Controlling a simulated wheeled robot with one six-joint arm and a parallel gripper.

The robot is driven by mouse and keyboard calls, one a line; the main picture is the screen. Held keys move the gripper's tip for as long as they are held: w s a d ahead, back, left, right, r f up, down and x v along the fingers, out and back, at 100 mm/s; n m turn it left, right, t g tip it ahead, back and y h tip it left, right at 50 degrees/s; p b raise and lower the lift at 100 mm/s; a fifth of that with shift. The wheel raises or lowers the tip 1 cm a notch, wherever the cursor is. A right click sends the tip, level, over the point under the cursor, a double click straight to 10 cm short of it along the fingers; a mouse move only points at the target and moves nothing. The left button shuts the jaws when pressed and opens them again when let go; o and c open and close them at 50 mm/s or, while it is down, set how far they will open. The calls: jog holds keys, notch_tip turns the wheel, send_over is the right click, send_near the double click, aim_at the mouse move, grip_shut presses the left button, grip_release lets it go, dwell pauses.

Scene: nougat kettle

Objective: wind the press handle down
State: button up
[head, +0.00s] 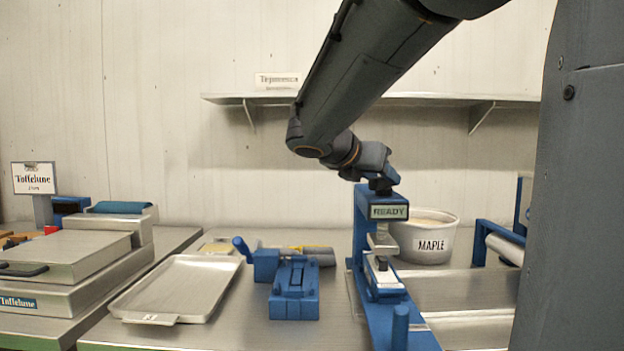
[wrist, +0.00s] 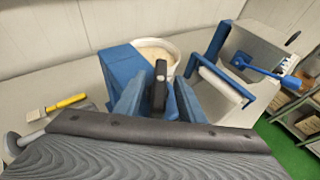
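The press is a tall blue frame (head: 363,235) with a READY sign (head: 388,212) at its top, right of centre in the head view. A pale metal ram shows under the sign, above a small block on the blue base. My gripper (head: 381,185) is at the top of the press, pointing down. In the wrist view, the dark press handle (wrist: 160,88) stands between the two blue-grey fingers of my gripper (wrist: 160,92). A gap seems to show on each side of the handle, so the fingers look open around it. The handle's lower part is hidden.
A white MAPLE kettle (head: 424,238) stands close behind the press at right. A blue-framed roller (head: 503,247) is farther right. A blue clamp-like device (head: 293,290) and an empty metal tray (head: 180,288) lie to the left. A shelf (head: 400,98) runs along the wall.

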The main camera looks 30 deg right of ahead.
jog(key=shift+w+d+f, duration=0.15)
jog(key=shift+d+f, duration=0.1)
jog(key=shift+d, duration=0.35)
grip_shut()
